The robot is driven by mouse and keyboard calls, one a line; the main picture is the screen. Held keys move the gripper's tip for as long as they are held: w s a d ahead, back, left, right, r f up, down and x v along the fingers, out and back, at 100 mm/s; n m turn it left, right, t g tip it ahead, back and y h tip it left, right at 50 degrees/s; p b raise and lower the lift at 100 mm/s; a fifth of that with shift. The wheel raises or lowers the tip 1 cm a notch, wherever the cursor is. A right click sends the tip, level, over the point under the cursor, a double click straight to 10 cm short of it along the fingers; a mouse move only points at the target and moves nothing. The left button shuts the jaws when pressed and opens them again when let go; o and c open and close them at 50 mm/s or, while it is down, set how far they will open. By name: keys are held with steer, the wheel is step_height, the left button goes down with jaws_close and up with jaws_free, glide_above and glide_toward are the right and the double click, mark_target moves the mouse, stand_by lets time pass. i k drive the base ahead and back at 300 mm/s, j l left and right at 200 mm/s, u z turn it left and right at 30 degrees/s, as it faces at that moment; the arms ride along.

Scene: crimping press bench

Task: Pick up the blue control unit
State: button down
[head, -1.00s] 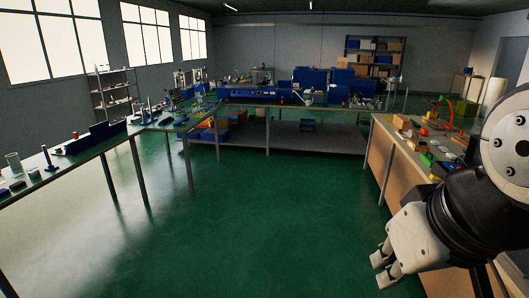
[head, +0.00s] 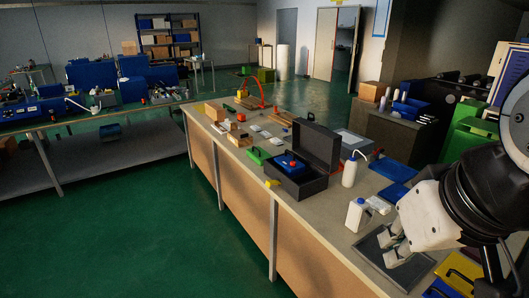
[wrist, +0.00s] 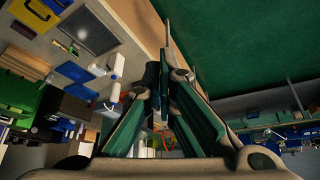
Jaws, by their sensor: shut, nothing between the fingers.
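A small blue box with a red button on top (head: 290,163), which looks like the blue control unit, sits in an open black case (head: 304,186) on the right-hand bench. The case's raised lid stands behind and to the right of it, and the case wall hides its lower part. My gripper (head: 392,250) is at the lower right in the head view, well apart from the case. It also shows in the wrist view (wrist: 163,75), with its fingers together and empty. I cannot make out the blue unit clearly in the wrist view.
White bottles (head: 349,171) (head: 356,214) stand right of the case. A dark grey tray (head: 380,262) and a yellow case (head: 462,272) lie near my gripper. A green block (head: 257,155) and a red arch (head: 256,91) stand left and behind. The green floor (head: 130,230) is clear.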

mark_target(283, 162)
steer(key=i+j+z, duration=0.15)
steer(key=i+j, duration=0.65)
steer(key=i+j+z, duration=0.1)
steer(key=i+j, duration=0.85)
steer(key=i+j+z, duration=0.15)
steer(key=i+j, duration=0.75)
steer(key=j, duration=0.05)
